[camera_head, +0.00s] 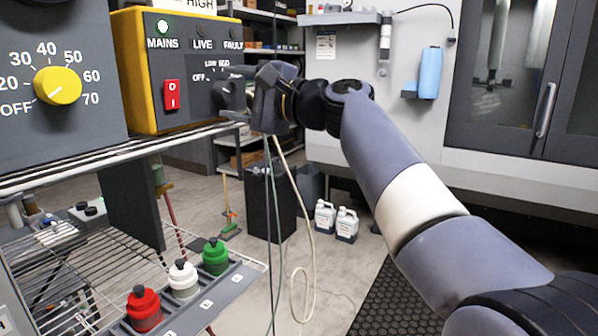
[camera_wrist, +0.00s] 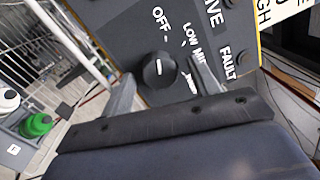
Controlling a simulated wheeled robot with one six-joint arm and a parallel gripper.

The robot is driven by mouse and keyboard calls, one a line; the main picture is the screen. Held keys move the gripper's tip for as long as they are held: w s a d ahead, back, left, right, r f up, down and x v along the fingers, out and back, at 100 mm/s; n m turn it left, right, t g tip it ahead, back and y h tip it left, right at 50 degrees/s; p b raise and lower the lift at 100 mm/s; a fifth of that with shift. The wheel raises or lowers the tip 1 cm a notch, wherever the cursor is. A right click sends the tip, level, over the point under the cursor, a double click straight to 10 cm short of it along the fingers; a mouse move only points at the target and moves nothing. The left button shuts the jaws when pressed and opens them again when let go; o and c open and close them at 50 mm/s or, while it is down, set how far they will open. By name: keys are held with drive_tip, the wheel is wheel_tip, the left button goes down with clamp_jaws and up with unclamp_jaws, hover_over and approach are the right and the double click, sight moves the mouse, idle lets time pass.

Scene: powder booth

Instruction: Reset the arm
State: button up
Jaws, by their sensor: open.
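My arm reaches in from the lower right of the head view. My gripper (camera_head: 232,101) is at the right side of the yellow-framed control box (camera_head: 125,70). In the wrist view my gripper (camera_wrist: 165,84) is open, with one finger on each side of a round black selector knob (camera_wrist: 160,70). The knob has a white pointer line and the labels OFF, LOW and MID beside it. No finger clearly touches the knob; the exact gap cannot be told. In the head view my gripper hides most of the knob.
A dial with a yellow knob (camera_head: 57,85) is at left. Red (camera_head: 144,309), white (camera_head: 183,279) and green (camera_head: 215,257) bottles stand below. A grey cabinet (camera_head: 500,150) fills the right.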

drive_tip(key=r+b+v, duration=0.1)
drive_tip(key=b+v, duration=0.1)
drive_tip(key=v, duration=0.8)
drive_tip(key=x, duration=0.3)
drive_tip(key=p+x, duration=0.1)
drive_tip(key=x, duration=0.2)
drive_tip(key=p+x, duration=0.1)
drive_tip(key=x, duration=0.3)
drive_tip(key=shift+a+f, duration=0.1)
drive_tip(key=shift+f, duration=0.25)
drive_tip(key=m+p, duration=0.2)
drive_tip(key=shift+r+m, duration=0.1)
drive_tip(key=shift+m, duration=0.2)
drive_tip(key=shift+m+p, duration=0.75)
drive_tip(key=shift+m, duration=0.35)
drive_tip(key=m+p, duration=0.3)
drive_tip(key=m, duration=0.1)
drive_tip(key=shift+m+h, duration=0.3)
drive_tip(key=shift+m, duration=0.1)
drive_tip(key=m+p, duration=0.4)
drive_tip(key=m, duration=0.1)
drive_tip(key=shift+s+t+p, duration=0.1)
drive_tip(key=shift+t+p, duration=0.2)
drive_tip(key=shift+p, duration=0.05)
drive_tip(key=m+p, duration=0.3)
drive_tip(key=m, duration=0.1)
drive_tip(key=shift+b+v, duration=0.55)
drive_tip(key=shift+v, duration=0.95)
